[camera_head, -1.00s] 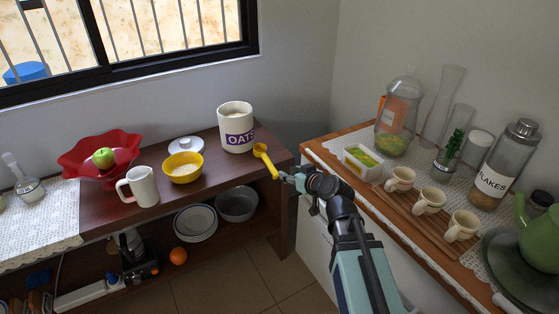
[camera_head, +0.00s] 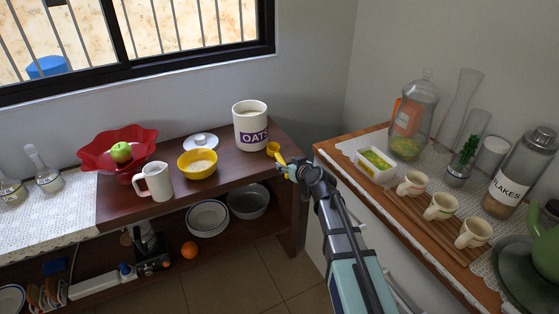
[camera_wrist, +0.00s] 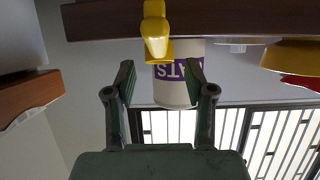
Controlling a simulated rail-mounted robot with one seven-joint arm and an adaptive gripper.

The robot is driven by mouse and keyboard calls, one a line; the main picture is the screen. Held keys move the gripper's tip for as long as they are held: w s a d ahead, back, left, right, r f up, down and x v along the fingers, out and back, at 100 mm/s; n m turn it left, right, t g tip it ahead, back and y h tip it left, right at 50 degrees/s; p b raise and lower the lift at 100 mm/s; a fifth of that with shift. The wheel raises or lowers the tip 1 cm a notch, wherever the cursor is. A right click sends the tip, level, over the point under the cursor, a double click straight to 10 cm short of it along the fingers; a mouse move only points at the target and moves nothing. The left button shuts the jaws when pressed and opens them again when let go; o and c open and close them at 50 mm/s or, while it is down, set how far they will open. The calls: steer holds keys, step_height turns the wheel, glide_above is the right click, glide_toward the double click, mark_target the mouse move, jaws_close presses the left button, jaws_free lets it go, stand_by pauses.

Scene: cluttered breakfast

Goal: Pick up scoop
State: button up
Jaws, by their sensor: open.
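The yellow scoop (camera_head: 273,149) lies near the right front edge of the brown shelf top, beside the white oats canister. Its handle (camera_wrist: 155,35) points at my gripper in the wrist view, where the scene appears upside down. My gripper (camera_wrist: 160,72) is open and empty. Its two dark green fingers are spread, and the handle's end shows between and just beyond the fingertips. I cannot tell whether the handle is within the jaws. In the head view my gripper (camera_head: 286,168) is at the shelf edge and covers part of the handle.
The oats canister (camera_head: 250,136) stands just behind the scoop. A yellow bowl (camera_head: 198,171), a white lid (camera_head: 201,141), a white mug (camera_head: 160,183) and a red fruit bowl (camera_head: 96,154) stand further left. The right counter (camera_head: 340,158) with cups and jars is close beside my arm.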

mark_target(281, 161)
steer(key=p+x, duration=0.1)
steer(key=x, duration=0.4)
steer(key=shift+w, duration=0.15)
jaws_close()
